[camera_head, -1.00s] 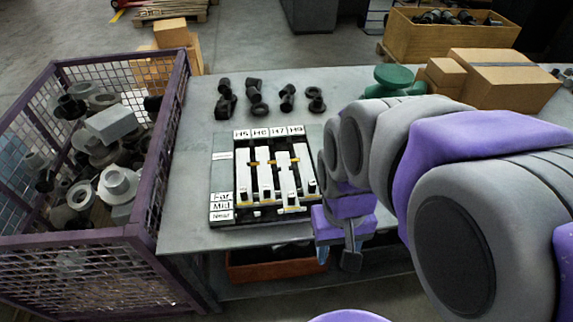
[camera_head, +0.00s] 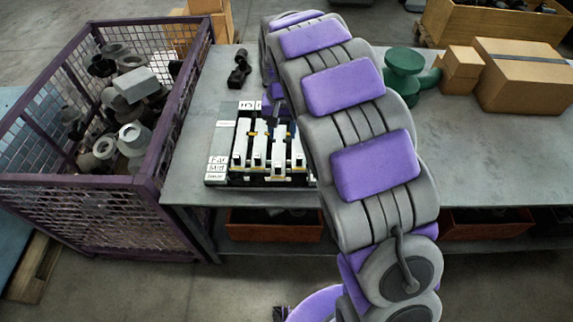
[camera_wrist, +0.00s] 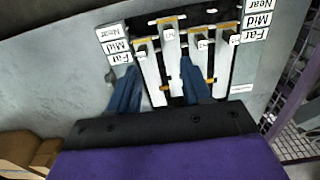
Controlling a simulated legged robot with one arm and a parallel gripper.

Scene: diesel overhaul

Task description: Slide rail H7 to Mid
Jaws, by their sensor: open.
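The sliding-rail board (camera_head: 216,142) lies on the grey table, with white rails side by side. Rail H7 (camera_head: 279,150) is third from the left in the head view; its near end sits by the Near row, closer to the front than its neighbours. The wrist view looks from the far side, where H7 (camera_wrist: 172,68) seems to be second from the left. My gripper (camera_wrist: 159,66) is open above the far part of the board. Its blue fingers straddle the two left rails in the wrist view, with nothing held.
A purple mesh crate (camera_head: 150,165) of metal parts stands left of the table. Dark fittings (camera_head: 239,68) lie behind the board. A green part (camera_head: 404,75) and cardboard boxes (camera_head: 515,75) stand at the back right. The table's right front is clear.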

